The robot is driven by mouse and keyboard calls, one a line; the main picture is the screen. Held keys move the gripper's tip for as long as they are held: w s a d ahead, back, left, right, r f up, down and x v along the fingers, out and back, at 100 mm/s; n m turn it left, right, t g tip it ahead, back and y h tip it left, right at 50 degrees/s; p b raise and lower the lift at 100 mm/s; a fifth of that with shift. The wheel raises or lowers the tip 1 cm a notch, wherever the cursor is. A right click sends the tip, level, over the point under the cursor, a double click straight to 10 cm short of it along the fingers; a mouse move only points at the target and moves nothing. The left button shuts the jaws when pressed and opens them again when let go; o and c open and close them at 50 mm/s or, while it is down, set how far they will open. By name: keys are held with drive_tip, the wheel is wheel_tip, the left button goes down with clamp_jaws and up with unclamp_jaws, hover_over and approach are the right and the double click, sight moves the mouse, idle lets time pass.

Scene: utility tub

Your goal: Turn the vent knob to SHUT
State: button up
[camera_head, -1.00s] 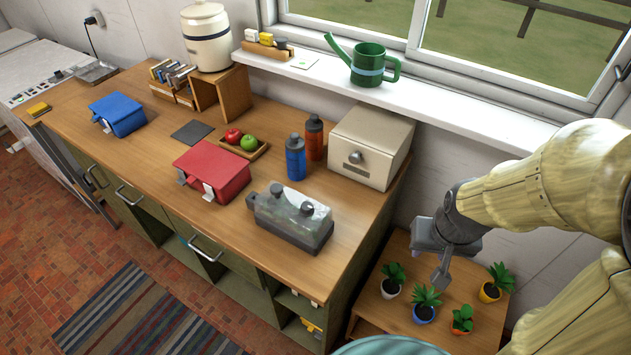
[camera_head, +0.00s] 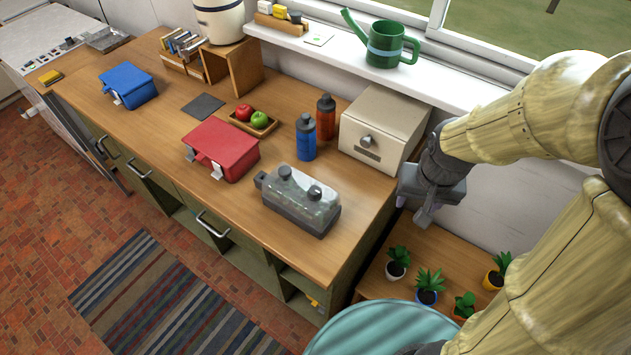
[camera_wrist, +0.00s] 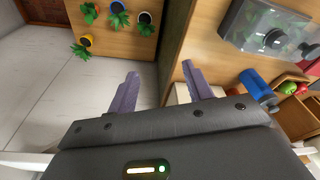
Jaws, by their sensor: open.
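A grey container with a clear lid (camera_head: 300,203) stands near the counter's front right part. Two dark round knobs, a left one (camera_head: 285,172) and a right one (camera_head: 314,192), sit on top of it. I cannot read any SHUT mark. The container also shows at the top right of the wrist view (camera_wrist: 250,22). A beige box (camera_head: 380,128) behind it has a grey knob (camera_head: 367,140) on its front. My gripper (camera_head: 424,216) is open and empty, right of the counter and apart from both. Its two fingers show in the wrist view (camera_wrist: 160,75).
A red case (camera_head: 222,150) lies left of the container. Potted plants (camera_head: 429,285) stand on a lower wooden surface below my gripper. A watering can (camera_head: 385,45) is on the sill.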

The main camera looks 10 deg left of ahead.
drive_tip(key=w+a+r+p, duration=0.4)
drive_tip(key=a+r, duration=0.1)
drive_tip(key=a, duration=0.4)
drive_tip(key=g+p, duration=0.2)
drive_tip(key=p, duration=0.2)
approach(315, 190)
wheel_tip(315, 190, down, 9)
drive_tip(key=p, duration=0.4)
drive_tip(key=shift+a+r, duration=0.15)
drive_tip(key=c, duration=1)
